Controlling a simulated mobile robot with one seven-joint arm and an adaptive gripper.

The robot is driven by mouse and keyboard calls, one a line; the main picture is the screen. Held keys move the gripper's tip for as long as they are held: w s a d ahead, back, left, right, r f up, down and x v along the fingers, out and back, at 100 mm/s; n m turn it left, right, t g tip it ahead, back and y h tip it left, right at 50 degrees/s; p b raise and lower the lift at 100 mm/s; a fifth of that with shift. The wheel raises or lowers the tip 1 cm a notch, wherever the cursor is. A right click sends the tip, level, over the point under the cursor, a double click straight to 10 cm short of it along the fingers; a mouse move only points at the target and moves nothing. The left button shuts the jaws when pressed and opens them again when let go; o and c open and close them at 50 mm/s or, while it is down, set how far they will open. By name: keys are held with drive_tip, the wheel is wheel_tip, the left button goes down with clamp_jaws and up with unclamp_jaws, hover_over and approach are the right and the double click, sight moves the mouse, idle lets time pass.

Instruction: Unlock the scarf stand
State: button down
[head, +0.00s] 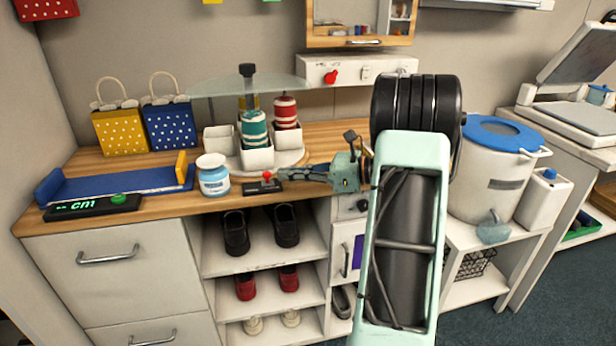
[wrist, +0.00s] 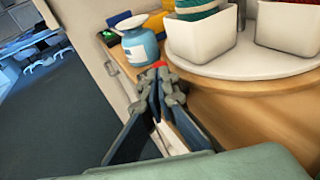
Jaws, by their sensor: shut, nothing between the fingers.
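The scarf stand is probably the round white turntable (head: 228,160) with white bins, under a glass shelf (head: 240,87) with a black knob (head: 247,70). A teal striped roll (head: 254,130) and a red one (head: 286,112) stand in its bins. In front of it on the counter is a small black base (head: 262,187) with a red-topped lever (head: 267,176). My gripper (head: 280,178) is shut and empty, low over the counter, its tips at the lever's right. In the wrist view the gripper (wrist: 160,76) covers most of the lever; a bit of red (wrist: 158,64) shows beyond the tips. I cannot tell whether they touch.
A blue-labelled white jar (head: 213,175) stands left of the lever. Further left are a blue tray (head: 115,185), a green-lit display (head: 92,207) and two dotted bags (head: 168,124). Shoe shelves (head: 262,260) are below the counter. A wall panel (head: 350,71) hangs behind.

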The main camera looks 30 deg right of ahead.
sight(270, 189)
drive_tip(key=shift+w+a+f, duration=0.15)
drive_tip(key=shift+w+a, duration=0.35)
drive_tip(key=shift+w+a+p, duration=0.25)
drive_tip(key=shift+a, duration=0.65)
drive_tip(key=shift+w+a+p, duration=0.2)
drive_tip(key=shift+w+a, duration=0.05)
drive_tip(key=shift+a, duration=0.6)
drive_tip(key=shift+s+d+r, duration=0.2)
drive_tip(key=shift+s+d, duration=0.15)
drive_tip(key=p+v, duration=0.2)
drive_tip(key=v, duration=1.1)
drive_tip(key=shift+p, duration=0.4)
drive_tip(key=shift+f, duration=0.1)
